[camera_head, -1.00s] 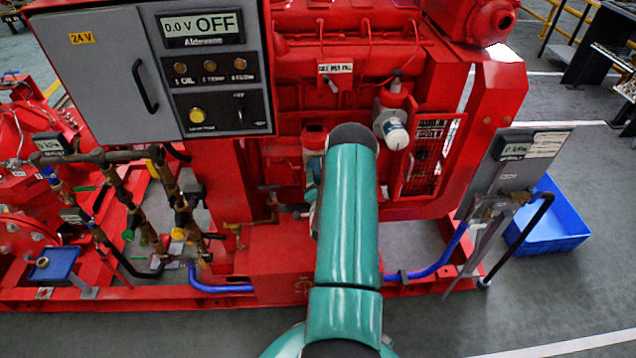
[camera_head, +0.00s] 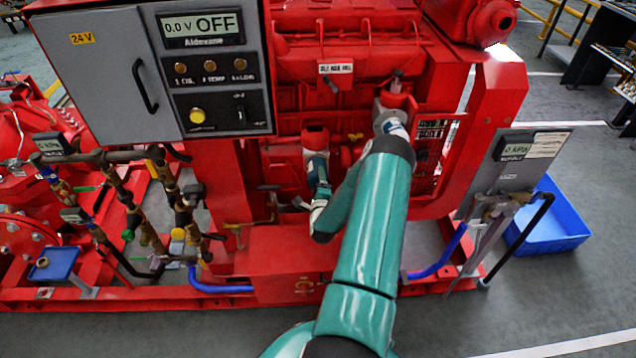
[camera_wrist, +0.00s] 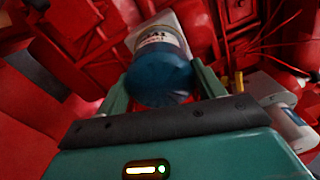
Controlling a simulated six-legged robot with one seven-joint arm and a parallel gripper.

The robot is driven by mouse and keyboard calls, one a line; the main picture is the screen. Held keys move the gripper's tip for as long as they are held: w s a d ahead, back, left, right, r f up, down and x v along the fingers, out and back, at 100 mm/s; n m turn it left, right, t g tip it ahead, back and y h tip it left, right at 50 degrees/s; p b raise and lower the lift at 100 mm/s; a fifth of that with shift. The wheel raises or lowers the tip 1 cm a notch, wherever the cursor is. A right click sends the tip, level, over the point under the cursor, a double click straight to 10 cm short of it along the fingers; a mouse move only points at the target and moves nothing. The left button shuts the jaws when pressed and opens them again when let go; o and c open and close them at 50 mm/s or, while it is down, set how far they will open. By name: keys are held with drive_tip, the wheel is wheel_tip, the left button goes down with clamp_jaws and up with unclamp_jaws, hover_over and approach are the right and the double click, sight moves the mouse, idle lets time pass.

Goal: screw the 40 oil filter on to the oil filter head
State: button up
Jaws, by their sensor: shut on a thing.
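My gripper (camera_wrist: 162,88) is shut on the oil filter (camera_wrist: 160,72), a can with a blue end and a white label band, held between its two teal fingers in the wrist view. The blue end faces the wrist camera; the far end points to a pale part behind it. In the head view my gripper (camera_head: 318,168) is on the front of the red engine, just below a red block-like part (camera_head: 315,135), probably the oil filter head. The held filter is small there. I cannot tell whether filter and head touch or are threaded.
A second white filter (camera_head: 397,129) hangs to the right on the engine, partly behind my arm; a white can (camera_wrist: 284,122) shows at right in the wrist view. A control panel (camera_head: 215,65) stands upper left, pipes (camera_head: 130,205) left, a blue bin (camera_head: 550,220) right.

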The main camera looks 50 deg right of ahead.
drive_tip(key=m, duration=0.3)
drive_tip(key=shift+d+r, duration=0.1)
drive_tip(key=shift+r, duration=0.05)
drive_tip(key=shift+d+m, duration=0.1)
drive_tip(key=shift+m, duration=0.9)
drive_tip(key=m, duration=0.6)
drive_tip(key=shift+s, duration=0.1)
drive_tip(key=shift+m, duration=0.6)
